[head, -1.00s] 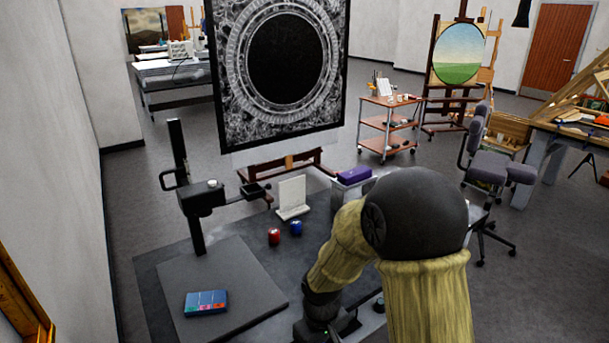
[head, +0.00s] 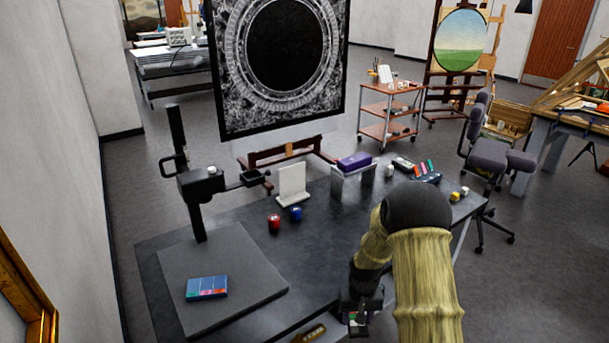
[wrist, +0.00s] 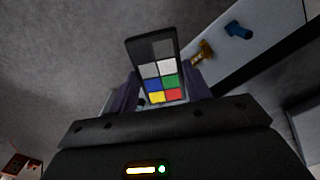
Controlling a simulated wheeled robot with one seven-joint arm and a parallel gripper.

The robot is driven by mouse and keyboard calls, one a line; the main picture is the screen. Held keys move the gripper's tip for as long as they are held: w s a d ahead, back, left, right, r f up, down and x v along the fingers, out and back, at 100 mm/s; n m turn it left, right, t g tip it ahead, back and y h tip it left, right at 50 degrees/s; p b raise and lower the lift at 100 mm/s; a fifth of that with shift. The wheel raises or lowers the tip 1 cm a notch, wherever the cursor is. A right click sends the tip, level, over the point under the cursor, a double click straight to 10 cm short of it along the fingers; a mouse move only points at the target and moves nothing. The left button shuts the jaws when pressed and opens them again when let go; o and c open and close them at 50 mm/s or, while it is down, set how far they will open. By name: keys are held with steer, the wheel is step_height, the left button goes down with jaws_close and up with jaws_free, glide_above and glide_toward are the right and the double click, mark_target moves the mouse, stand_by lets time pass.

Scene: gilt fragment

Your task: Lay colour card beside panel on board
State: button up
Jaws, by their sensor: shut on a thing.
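The colour card (wrist: 158,72) is a dark card with grey, white, blue, green, yellow and red patches. In the wrist view it stands between the fingers of my gripper (wrist: 160,92), which is shut on it. In the head view my gripper (head: 358,312) is low by the table's front edge, with a small part of the card (head: 358,325) showing. The panel (head: 206,288), blue with coloured patches, lies flat on the grey board (head: 245,275) at the table's left. My gripper is well to the right of both, apart from them.
A copy stand column (head: 183,175) with a side arm rises behind the board. The board's right part is bare.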

mark_target(361, 336)
steer(key=shift+w+d+f, duration=0.25)
steer(key=shift+d+f, duration=0.1)
steer(key=s+f, duration=0.4)
steer(key=f, duration=0.1)
steer(key=shift+s+f, duration=0.2)
steer(key=shift+s, duration=0.15)
steer(key=shift+w, duration=0.1)
